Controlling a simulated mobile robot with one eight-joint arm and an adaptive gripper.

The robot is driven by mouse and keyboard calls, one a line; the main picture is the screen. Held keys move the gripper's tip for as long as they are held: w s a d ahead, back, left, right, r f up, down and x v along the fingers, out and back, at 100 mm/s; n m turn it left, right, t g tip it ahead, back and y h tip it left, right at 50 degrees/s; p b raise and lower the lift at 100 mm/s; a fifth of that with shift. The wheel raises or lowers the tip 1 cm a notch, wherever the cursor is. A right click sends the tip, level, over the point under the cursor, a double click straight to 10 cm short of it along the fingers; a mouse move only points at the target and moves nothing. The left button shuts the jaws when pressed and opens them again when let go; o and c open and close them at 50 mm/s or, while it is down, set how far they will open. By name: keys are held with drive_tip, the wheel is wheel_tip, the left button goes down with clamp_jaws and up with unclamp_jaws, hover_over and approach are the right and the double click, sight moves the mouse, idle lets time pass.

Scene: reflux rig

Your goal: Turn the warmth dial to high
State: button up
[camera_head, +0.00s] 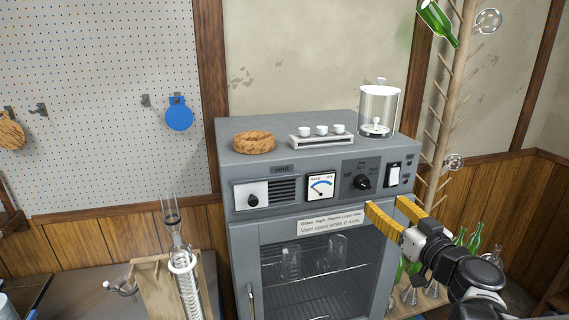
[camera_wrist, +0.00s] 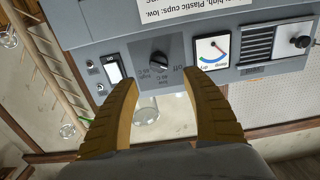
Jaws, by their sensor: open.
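The warmth dial (camera_head: 362,182) is a black round knob on a dark plate on the grey cabinet's front panel. In the wrist view, which shows the panel upside down, the dial (camera_wrist: 159,61) has off, low and high marks around it; I cannot tell for sure which mark its pointer faces. My gripper (camera_head: 386,204) has yellow-orange ribbed fingers, open and empty. It is below and to the right of the dial in the head view. In the wrist view the dial lies just beyond the gap between the fingertips (camera_wrist: 160,79), apart from them.
Right of the dial is a white rocker switch (camera_head: 393,176). Left are a gauge (camera_head: 320,186) and a vent with a slider knob (camera_head: 253,200). A label (camera_head: 330,221) reads about glass high, plastic cups low. A glass jar (camera_head: 379,108) stands on the cabinet top.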

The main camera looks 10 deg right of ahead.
sight(366, 186)
drive_tip(key=w+b, duration=0.2)
drive_tip(key=w, duration=0.8)
drive_tip(key=shift+w, duration=0.25)
drive_tip(key=shift+r, duration=0.1)
drive_tip(key=c, duration=1.2)
